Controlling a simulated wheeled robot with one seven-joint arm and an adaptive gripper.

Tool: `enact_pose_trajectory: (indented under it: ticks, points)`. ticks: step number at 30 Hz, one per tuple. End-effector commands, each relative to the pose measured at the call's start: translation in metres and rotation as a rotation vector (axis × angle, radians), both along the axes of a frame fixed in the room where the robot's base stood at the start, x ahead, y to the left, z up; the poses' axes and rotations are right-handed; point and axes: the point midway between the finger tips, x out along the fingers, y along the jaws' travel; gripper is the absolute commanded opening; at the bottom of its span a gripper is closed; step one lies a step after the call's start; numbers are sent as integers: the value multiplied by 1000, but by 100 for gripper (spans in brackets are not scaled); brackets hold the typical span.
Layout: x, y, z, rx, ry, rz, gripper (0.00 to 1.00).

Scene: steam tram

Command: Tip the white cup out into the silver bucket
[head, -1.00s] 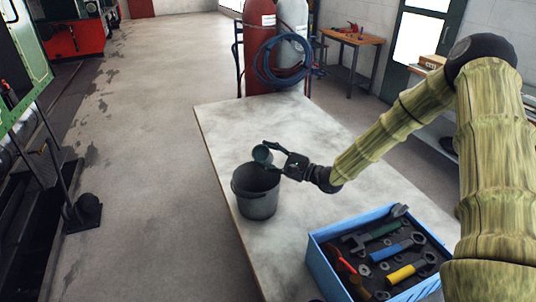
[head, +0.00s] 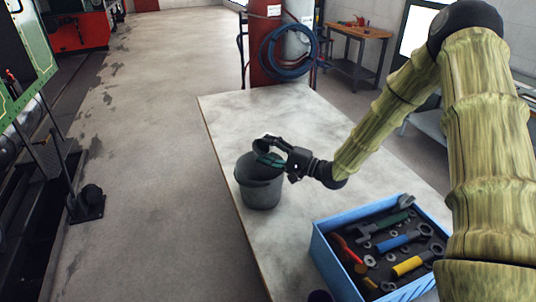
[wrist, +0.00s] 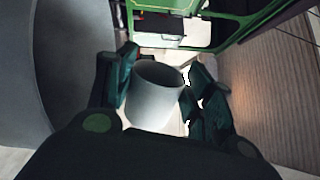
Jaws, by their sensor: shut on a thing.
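The silver bucket (head: 262,193) looks dark grey and stands upright near the left edge of the pale table. In the wrist view its wall (wrist: 85,60) fills the left side. My gripper (head: 270,152) reaches in from the right at the bucket's rim. It is shut on the white cup (head: 261,146), which shows as a pale grey cylinder between the dark green fingers in the wrist view (wrist: 155,100). The cup is tilted above the bucket's mouth. Fingers hide part of it, and I cannot see any contents or the bucket's inside.
A blue tray (head: 345,272) of tools and nuts stands on the table (head: 300,115) at the front right. A small dark round thing (head: 320,296) is at the bottom edge. The table's far part is clear. Gas cylinders (head: 265,45) with a blue hose stand behind it.

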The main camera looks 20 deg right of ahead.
Motion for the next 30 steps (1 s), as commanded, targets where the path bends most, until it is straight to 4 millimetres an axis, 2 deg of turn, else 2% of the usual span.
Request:
enact_pose_trajectory:
  ticks: [18,30]
  points:
    - [-6,6,-1,-196,-212,0,23]
    - [-8,7,2,-251,-270,0,23]
